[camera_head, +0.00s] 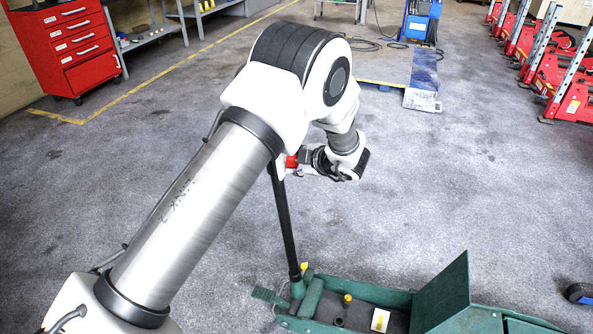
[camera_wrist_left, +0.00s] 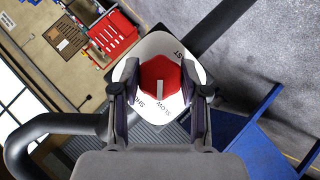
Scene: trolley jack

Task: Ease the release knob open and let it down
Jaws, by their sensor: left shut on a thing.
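The trolley jack (camera_head: 390,290) is green and stands on the floor at the bottom of the head view. Its black handle (camera_head: 285,220) rises steeply from its left end. The red release knob (camera_head: 292,161) is at the handle's top, partly hidden by my arm. In the wrist view the knob (camera_wrist_left: 151,75) sits on a white dial plate (camera_wrist_left: 157,43) with the words SHUT, SLOW and FAST. A white mark on its face is nearest SLOW. My left gripper (camera_wrist_left: 160,82) is shut on the knob, one finger on each side; it also shows in the head view (camera_head: 304,164).
A red drawer cabinet (camera_head: 80,45) stands at the upper left beside a grey shelf. Red stands (camera_head: 565,75) line the upper right. A blue unit (camera_head: 420,22) stands at the back. Grey floor is open around the jack.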

